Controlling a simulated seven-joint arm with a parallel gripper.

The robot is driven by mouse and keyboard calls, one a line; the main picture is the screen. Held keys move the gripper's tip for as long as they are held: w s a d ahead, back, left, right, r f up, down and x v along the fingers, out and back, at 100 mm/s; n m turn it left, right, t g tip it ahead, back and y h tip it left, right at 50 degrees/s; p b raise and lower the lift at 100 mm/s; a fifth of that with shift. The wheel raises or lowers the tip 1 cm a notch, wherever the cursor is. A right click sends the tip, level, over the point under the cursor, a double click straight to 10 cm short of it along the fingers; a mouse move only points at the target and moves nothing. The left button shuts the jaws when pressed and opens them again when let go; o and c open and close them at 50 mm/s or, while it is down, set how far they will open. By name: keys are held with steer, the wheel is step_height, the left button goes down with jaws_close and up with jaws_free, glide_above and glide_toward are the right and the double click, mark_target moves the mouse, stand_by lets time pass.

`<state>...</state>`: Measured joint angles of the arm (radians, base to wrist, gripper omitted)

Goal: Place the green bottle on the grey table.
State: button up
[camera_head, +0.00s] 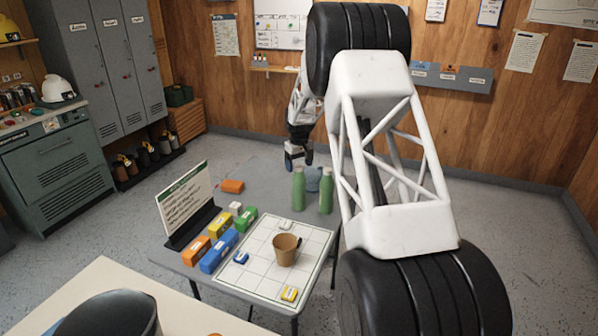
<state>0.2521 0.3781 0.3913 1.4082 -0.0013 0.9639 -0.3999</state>
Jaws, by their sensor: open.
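The grey table (262,200) stands in the middle of the room. Two green bottles stand upright on its far right part, a left one (298,190) and a right one (326,192). They are apart, and a blue-grey item (313,179) shows partly between and behind them. My gripper (299,161) is open and points down near the far side of the table, just above and behind the left bottle in the picture. I see nothing between its fingers. It is too small here to tell its exact gap from the bottles.
A white gridded board (262,253) on the table bears a brown cup (285,250) and small blocks. A cream surface (105,277) is in front. My arm hides the right.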

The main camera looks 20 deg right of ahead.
step_height(320, 180, up, 8)
steer(key=shift+f, duration=0.1)
stand_by(0.9)
steer(key=shift+s+a+r, duration=0.25)
steer(key=shift+r, duration=0.15)
steer(key=s+a+r, duration=0.5)
steer(key=s, duration=0.4)
steer(key=s+a+r+m+t, duration=0.1)
steer(key=s+a+r, duration=0.35)
steer(key=s, duration=0.45)
steer(key=s+a+r, duration=0.5)
steer(key=s, duration=0.4)
steer(key=s+a+f, duration=0.1)
steer(key=s+a, duration=0.1)
steer(key=s, duration=0.9)
steer(key=s+a+f+t, duration=0.1)
steer(key=s+a+f, duration=0.1)
steer(key=s, duration=0.9)
steer(key=s+a+f+m, duration=0.1)
steer(key=s+a, duration=0.3)
steer(key=s, duration=0.7)
steer(key=shift+s+f+t, duration=0.3)
